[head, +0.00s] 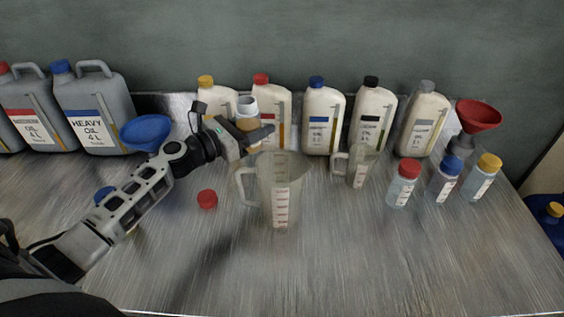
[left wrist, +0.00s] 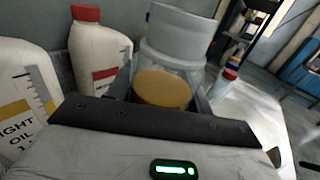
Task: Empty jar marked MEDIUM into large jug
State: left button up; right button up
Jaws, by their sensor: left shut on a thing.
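My left gripper (head: 252,136) is shut on an uncapped jar (head: 247,107), which it holds above the table just behind the large jug. The jar has a pale neck pointing up and amber-brown below. In the left wrist view the jar (left wrist: 182,35) is between the fingers, with a round amber patch (left wrist: 162,88). I cannot read any label on it. The large clear jug (head: 282,180) stands upright on the table in front of the gripper, its handle at the left. I cannot tell whether it holds any liquid. My right gripper is not in view.
A smaller jug (head: 360,168) stands to the right. A row of oil bottles (head: 323,122) lines the back. Capped jars (head: 403,186) and a red funnel (head: 479,115) are at the right. A red cap (head: 207,199) and blue funnel (head: 146,131) are left. The front table is clear.

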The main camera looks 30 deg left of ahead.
aim_at(260, 117)
pick_arm(q)
jog(key=shift+r, duration=0.15)
jog(key=shift+s+d+r+m, duration=0.1)
jog(key=shift+d+r+m, duration=0.05)
jog(key=shift+r+m, duration=0.4)
jog(key=shift+s+d+r+m, duration=0.1)
jog(key=shift+d+r+m, duration=0.05)
jog(key=shift+r+m, duration=0.35)
jog(key=shift+s+d+r+m, duration=0.1)
jog(key=shift+d+r+m, duration=0.15)
jog(key=shift+m, duration=0.6)
jog(key=shift+s+d+r+m, duration=0.1)
jog(key=shift+d+r+m, duration=0.15)
jog(key=shift+m, duration=0.55)
jog(key=shift+s+d+f+m, duration=0.2)
jog(key=shift+d+f+m, duration=0.15)
jog(key=shift+m, duration=0.65)
jog(key=shift+r+m, duration=0.4)
jog(key=shift+m, duration=0.3)
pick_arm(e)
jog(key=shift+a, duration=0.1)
pick_arm(q)
jog(key=shift+r, duration=0.15)
jog(key=shift+w+a+m, duration=0.1)
jog(key=shift+m, duration=0.5)
jog(key=shift+a+f+m+b, duration=0.1)
jog(key=shift+f+m+b, duration=0.3)
jog(key=shift+m, duration=0.2)
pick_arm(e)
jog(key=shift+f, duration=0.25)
